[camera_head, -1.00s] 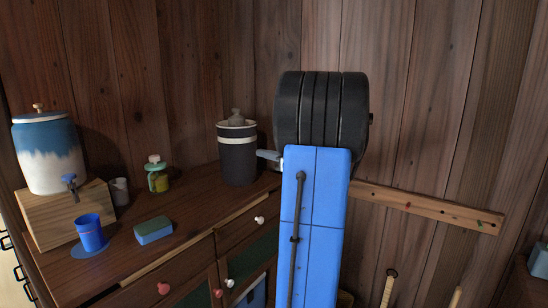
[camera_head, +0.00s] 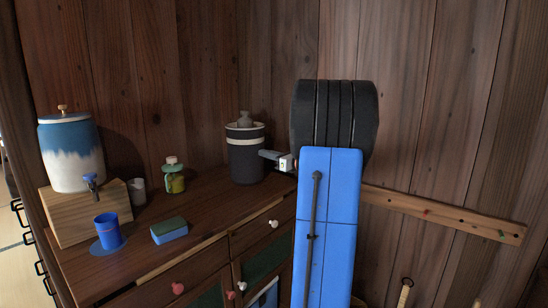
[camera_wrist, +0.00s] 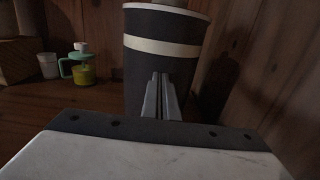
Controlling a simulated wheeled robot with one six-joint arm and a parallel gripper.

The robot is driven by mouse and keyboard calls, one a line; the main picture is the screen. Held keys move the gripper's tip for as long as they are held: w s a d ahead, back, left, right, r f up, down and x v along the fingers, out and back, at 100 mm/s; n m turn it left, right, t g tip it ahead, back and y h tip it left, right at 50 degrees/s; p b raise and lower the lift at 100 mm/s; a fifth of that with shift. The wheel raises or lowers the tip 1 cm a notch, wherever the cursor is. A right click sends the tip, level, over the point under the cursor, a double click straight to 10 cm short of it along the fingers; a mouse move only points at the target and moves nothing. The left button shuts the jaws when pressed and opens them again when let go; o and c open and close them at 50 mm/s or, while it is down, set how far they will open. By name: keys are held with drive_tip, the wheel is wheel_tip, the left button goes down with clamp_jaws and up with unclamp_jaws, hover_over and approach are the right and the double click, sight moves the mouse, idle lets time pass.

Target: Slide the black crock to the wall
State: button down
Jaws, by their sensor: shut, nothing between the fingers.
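The black crock (camera_head: 246,164) stands upright at the back right of the wooden cabinet top, near the corner of the plank walls. It has a pale band near its top and a grey knobbed lid. The crock's base is hidden behind my gripper there.
On the cabinet top (camera_head: 205,208) stand a green-lidded jar (camera_head: 174,180), a grey cup (camera_head: 138,191), a blue cup (camera_head: 108,232), a sponge (camera_head: 169,230) and a blue-white dispenser (camera_head: 72,158) on a wooden block (camera_head: 90,215). A peg rail (camera_head: 450,214) is on the right wall.

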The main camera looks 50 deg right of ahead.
sight(246, 149)
drive_tip(key=w, duration=0.7)
drive_tip(key=w+a, duration=0.1)
drive_tip(key=w, duration=0.3)
drive_tip(key=shift+w, duration=0.15)
